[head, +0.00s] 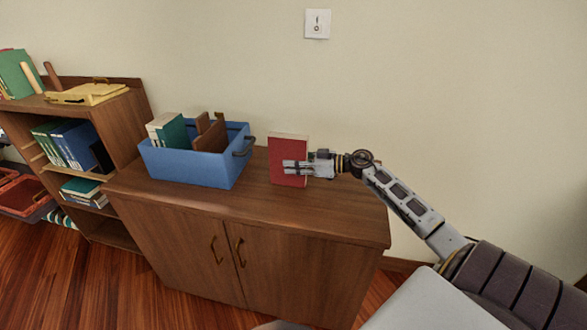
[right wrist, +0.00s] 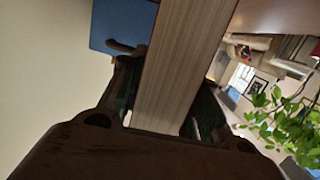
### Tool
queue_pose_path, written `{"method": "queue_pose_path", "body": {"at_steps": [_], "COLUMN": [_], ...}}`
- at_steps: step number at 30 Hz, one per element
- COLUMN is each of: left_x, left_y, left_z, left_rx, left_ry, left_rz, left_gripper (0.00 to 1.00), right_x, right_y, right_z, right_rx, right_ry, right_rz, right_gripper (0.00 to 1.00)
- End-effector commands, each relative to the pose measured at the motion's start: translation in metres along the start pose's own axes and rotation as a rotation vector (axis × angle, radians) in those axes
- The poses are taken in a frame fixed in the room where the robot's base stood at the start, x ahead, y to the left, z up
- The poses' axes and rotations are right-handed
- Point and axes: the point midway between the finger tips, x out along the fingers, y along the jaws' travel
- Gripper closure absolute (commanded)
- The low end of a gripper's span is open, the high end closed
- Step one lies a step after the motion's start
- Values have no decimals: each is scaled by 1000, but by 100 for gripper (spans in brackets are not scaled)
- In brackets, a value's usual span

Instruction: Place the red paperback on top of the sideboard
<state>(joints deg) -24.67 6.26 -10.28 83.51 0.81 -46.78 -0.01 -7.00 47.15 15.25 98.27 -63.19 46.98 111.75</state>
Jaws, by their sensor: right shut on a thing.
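The red paperback (head: 289,150) stands upright at the sideboard top (head: 335,202), right of the blue bin. I cannot tell whether its lower edge touches the wood. My right gripper (head: 296,167) reaches in from the right and is shut on the red paperback, with a finger across its front cover. In the right wrist view the book's pale page edge (right wrist: 178,65) runs up between the two dark fingers (right wrist: 160,115). My left gripper is not in view.
A blue bin (head: 195,168) with books and brown wooden pieces stands on the sideboard's left part. A bookshelf (head: 120,120) with books and a yellow case (head: 88,94) stands further left. The sideboard top is clear right of the book.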

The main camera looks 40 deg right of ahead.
Motion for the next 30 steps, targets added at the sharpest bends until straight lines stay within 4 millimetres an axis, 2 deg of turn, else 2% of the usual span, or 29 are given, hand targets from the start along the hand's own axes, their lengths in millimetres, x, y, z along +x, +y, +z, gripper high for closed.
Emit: {"method": "queue_pose_path", "body": {"at_steps": [6,24,25,30], "left_x": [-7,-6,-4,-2], "left_y": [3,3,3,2], "left_z": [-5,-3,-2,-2], "left_rx": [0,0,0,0], "left_ry": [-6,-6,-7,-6], "left_rz": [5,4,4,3], "left_gripper": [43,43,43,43], "right_x": [2,2,2,2], "right_y": [0,0,0,0], "right_z": [11,13,16,16], "right_rx": [-1,-1,0,0], "right_ry": [4,3,0,0], "right_rz": [1,0,0,0], "right_gripper": [100,100,67,47]}}
